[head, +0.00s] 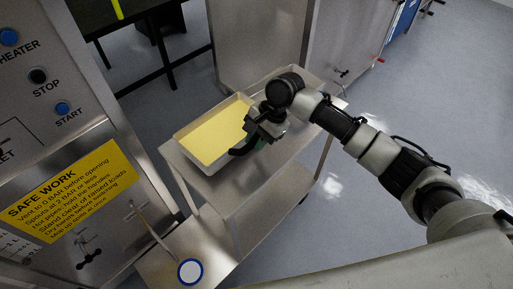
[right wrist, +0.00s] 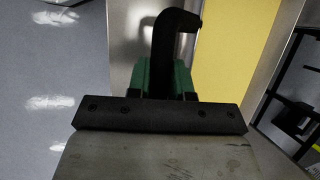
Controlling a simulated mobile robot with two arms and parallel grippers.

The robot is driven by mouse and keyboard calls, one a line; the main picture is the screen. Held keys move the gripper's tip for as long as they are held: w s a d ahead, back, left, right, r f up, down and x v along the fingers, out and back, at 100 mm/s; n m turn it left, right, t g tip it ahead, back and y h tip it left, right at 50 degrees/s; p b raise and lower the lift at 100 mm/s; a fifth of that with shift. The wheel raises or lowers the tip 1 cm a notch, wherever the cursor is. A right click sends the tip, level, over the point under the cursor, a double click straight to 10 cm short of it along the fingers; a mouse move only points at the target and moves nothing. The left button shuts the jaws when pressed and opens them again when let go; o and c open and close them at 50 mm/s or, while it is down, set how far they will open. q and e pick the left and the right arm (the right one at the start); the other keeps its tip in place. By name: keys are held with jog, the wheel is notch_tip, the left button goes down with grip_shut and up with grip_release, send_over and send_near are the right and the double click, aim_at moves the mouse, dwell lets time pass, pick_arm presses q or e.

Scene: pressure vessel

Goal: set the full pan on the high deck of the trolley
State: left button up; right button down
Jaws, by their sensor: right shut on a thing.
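The full pan (head: 188,156) is a pale rectangular tray with a flat yellow filling. It lies level over the left part of the trolley's high deck (head: 214,190); I cannot tell whether its base touches the deck. My right gripper (head: 259,141) is at the pan's right side, shut on its black curved handle (head: 240,152). In the right wrist view the handle (right wrist: 166,45) rises between the green finger pads (right wrist: 167,78), with the yellow filling (right wrist: 232,50) to its right. The pan's right side is partly hidden by my gripper. My left gripper is not in view.
The trolley has a lower deck (head: 275,205), mostly bare. A steel panel with a yellow safety sign (head: 75,190) stands at the left. A steel cabinet (head: 255,40) stands behind the trolley. A dark table (head: 130,25) is at the back left. The floor at right is clear.

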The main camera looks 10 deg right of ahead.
jog(key=shift+f, duration=1.95)
jog(key=c, duration=1)
grip_release()
jog(key=v, duration=1.2)
